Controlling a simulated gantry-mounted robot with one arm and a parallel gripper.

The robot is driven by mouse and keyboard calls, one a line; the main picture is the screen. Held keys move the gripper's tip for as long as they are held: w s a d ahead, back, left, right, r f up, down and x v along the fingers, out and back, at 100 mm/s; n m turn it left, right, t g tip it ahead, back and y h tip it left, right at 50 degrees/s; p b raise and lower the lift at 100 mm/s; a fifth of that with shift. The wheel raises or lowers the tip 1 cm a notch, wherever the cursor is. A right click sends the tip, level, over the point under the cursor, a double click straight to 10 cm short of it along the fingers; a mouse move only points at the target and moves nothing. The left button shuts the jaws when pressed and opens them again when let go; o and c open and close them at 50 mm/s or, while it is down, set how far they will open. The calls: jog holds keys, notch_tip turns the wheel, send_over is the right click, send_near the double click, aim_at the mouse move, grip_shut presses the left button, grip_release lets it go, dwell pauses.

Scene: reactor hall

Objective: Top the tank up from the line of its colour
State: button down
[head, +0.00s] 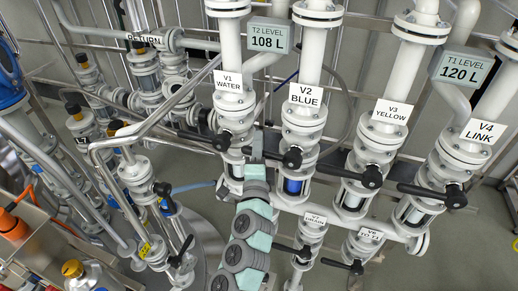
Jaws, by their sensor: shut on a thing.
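The V2 BLUE valve (303,120) stands in the middle of a row of white pipes. Its black lever (273,155) points left, across the pipe. My gripper (256,153) is at the lever's left end and shut on it; my arm hides part of this spot. Blue shows in the sight glass (293,187) below V2. The T2 LEVEL display (268,36) reads 108 L. The T1 LEVEL display (462,68) reads 120 L. A rounded steel vessel (208,238) shows partly behind my arm; its contents are not visible.
V1 WATER (228,105) is left of V2. V3 YELLOW (380,135) and V4 LINK (460,150) are to the right. Their black levers also point left. The DRAIN valve (310,236) and V6 TO T1 (362,248) sit below. Pipework crowds the left.

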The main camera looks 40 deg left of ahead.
jog(key=shift+r, duration=0.35)
jog(key=c, duration=1.3)
grip_release()
jog(key=shift+f, duration=0.15)
jog(key=shift+s, duration=0.1)
jog(key=b+v, duration=0.2)
jog(key=v, duration=0.8)
jog(key=shift+s+d+f, duration=0.1)
jog(key=shift+s+d, duration=0.15)
jog(key=shift+w, duration=0.1)
